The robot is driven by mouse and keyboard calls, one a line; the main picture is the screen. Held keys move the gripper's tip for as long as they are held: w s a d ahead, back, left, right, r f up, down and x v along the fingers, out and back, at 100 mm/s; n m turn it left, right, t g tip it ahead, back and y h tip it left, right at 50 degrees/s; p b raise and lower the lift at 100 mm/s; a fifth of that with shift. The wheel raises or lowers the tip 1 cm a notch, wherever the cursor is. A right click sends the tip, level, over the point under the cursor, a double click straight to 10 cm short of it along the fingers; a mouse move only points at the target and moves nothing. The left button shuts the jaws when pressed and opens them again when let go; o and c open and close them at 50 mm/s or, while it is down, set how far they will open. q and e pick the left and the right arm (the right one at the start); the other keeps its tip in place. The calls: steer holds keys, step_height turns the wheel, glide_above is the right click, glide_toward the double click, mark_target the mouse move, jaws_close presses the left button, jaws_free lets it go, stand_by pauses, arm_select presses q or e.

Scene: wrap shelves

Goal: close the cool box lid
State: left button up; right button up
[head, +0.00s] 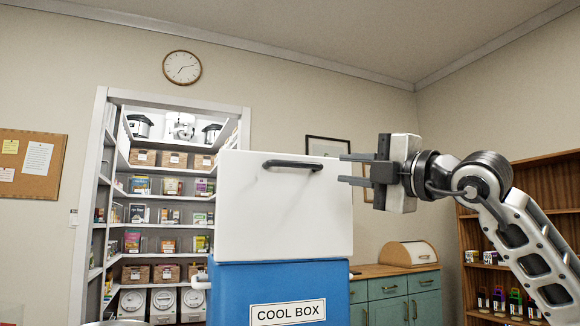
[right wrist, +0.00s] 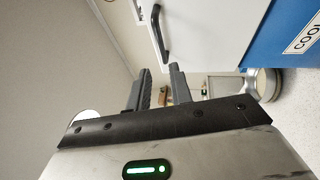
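The blue cool box (head: 235,290) stands in front of me with a "COOL BOX" label on its front. Its white lid (head: 285,215) stands upright above the box, open, with a dark bar handle (head: 293,164) near its top edge. My right gripper (head: 343,169) is at the lid's upper right side, its fingers pointing left, open with nothing between them. In the right wrist view the lid (right wrist: 218,25) and its handle (right wrist: 160,32) lie beyond the fingertips (right wrist: 160,69), apart from them. My left gripper is in neither view.
A stocked pantry shelf (head: 160,197) is behind the box on the left. A green cabinet (head: 395,298) with a wooden bread box (head: 409,254) stands behind on the right. A wooden shelf unit (head: 540,180) is at far right, behind my right arm. The space above the lid is clear.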

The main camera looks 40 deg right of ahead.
steer(key=p, duration=0.3)
glide_toward(300, 165)
steer(key=w+r, duration=0.1)
steer(key=w, duration=0.1)
steer(key=p+x, duration=0.3)
steer(key=x, duration=0.4)
steer(key=shift+w+f, duration=0.1)
steer(key=shift+w, duration=0.75)
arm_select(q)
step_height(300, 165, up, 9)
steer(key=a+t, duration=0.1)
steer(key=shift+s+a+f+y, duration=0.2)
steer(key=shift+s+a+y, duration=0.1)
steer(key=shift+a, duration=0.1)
arm_select(e)
jaws_close()
